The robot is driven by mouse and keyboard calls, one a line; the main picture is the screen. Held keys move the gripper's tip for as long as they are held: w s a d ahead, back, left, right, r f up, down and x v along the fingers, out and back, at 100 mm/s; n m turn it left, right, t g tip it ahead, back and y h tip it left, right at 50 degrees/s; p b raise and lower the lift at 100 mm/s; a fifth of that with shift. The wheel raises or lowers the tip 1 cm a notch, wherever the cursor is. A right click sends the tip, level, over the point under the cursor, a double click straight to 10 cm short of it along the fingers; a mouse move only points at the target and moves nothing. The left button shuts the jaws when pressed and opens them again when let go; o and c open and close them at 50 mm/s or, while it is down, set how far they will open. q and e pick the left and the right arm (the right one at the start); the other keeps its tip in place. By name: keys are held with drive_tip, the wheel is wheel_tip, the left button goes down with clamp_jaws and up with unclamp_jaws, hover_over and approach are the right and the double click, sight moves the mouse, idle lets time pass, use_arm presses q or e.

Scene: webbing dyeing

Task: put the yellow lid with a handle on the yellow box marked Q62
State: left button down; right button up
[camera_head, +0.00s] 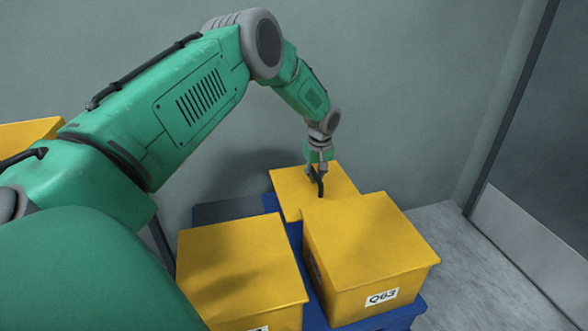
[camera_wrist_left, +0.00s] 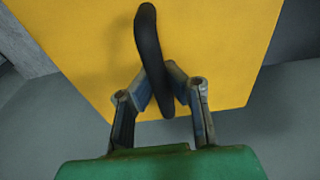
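The yellow lid (camera_head: 290,185) with a black handle (camera_head: 319,183) is at the back of the group, level or nearly so. It also fills much of the left wrist view (camera_wrist_left: 215,45). My left gripper (camera_head: 320,172) is over it, with its fingers on both sides of the handle (camera_wrist_left: 150,45), and looks shut on it. Whether a box is under the lid is hidden by the front right box. The front right yellow box (camera_head: 365,250) has a label that seems to read Q63. The front left yellow box (camera_head: 240,265) has a label cut off by the frame's bottom edge. My right gripper is not in view.
The boxes stand on a blue base (camera_head: 405,312). A dark grey flat surface (camera_head: 227,209) lies behind the left box. Another yellow thing (camera_head: 28,133) shows at the left edge. A grey wall is close behind; open floor (camera_head: 470,260) lies to the right.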

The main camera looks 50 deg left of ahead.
sight(314, 186)
use_arm(q)
drive_tip(key=f, duration=0.2)
drive_tip(key=f+b, duration=0.1)
drive_tip(key=f, duration=0.1)
drive_tip(key=f+b, duration=0.1)
drive_tip(key=f, duration=0.1)
drive_tip(key=shift+a+f, duration=0.1)
drive_tip(key=shift+a, duration=0.15)
drive_tip(key=shift+d+f+b, duration=0.2)
drive_tip(key=shift+f+b, duration=0.3)
drive_tip(key=shift+f, duration=0.1)
wheel_tip(314, 186, down, 2)
drive_tip(key=shift+f+b, duration=0.15)
drive_tip(key=shift+b, duration=0.4)
drive_tip(key=shift+f, duration=0.15)
drive_tip(key=shift+a, duration=0.15)
drive_tip(key=c, duration=1.7)
unclamp_jaws()
